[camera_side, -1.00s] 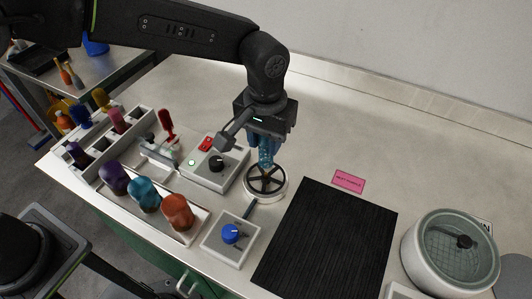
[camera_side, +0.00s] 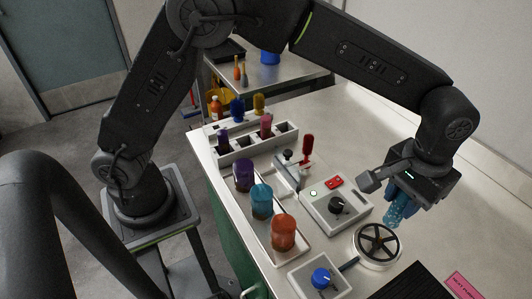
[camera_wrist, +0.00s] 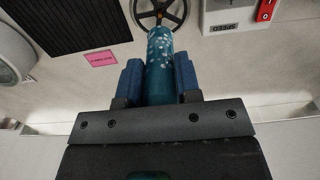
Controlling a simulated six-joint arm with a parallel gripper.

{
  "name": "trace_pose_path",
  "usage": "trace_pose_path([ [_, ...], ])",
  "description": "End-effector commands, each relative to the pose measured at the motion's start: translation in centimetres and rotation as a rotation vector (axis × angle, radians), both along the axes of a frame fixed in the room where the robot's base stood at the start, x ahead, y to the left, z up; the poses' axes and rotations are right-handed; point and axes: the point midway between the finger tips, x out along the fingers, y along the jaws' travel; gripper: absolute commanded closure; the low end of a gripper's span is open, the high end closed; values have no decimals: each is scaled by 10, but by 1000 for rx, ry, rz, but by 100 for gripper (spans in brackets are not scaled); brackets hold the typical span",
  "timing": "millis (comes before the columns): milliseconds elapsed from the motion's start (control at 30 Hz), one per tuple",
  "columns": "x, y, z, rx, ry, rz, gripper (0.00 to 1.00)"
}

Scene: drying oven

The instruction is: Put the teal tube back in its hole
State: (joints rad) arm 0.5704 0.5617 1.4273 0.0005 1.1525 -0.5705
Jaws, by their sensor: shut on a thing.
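My gripper (camera_side: 404,190) is shut on the teal tube (camera_side: 397,209), which is speckled with pale spots. The tube hangs down from the fingers, slightly tilted in the side view, above or beside a round spoked holder (camera_side: 377,243). Whether its lower end touches the holder cannot be told. In the wrist view the tube (camera_wrist: 160,62) lies between the two blue fingers, its far end by the spoked wheel (camera_wrist: 160,8). A pale rack (camera_side: 250,154) stands to the left, with a purple tube (camera_side: 222,138), a magenta tube (camera_side: 266,126) and open holes.
Purple (camera_side: 243,176), teal (camera_side: 261,203) and orange (camera_side: 283,233) capped jars stand in a tray. A box with a black knob (camera_side: 336,205) stands beside the holder, and one with a blue knob (camera_side: 320,277) in front. A dark mat (camera_wrist: 70,25) and pink label (camera_wrist: 101,59) lie nearby.

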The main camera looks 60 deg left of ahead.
Motion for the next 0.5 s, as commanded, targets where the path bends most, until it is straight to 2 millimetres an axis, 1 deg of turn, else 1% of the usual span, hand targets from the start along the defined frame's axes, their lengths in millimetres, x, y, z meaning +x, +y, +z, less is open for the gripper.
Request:
trace_pose_path([
  [33,1,-1,13,-4,-6,0,91],
  [267,1,0,59,-4,-6,0,91],
  [300,2,4,63,-2,-3,9,91],
  [467,13,37,65,-1,-2,84,91],
  [500,16,46,65,-1,-1,106,91],
])
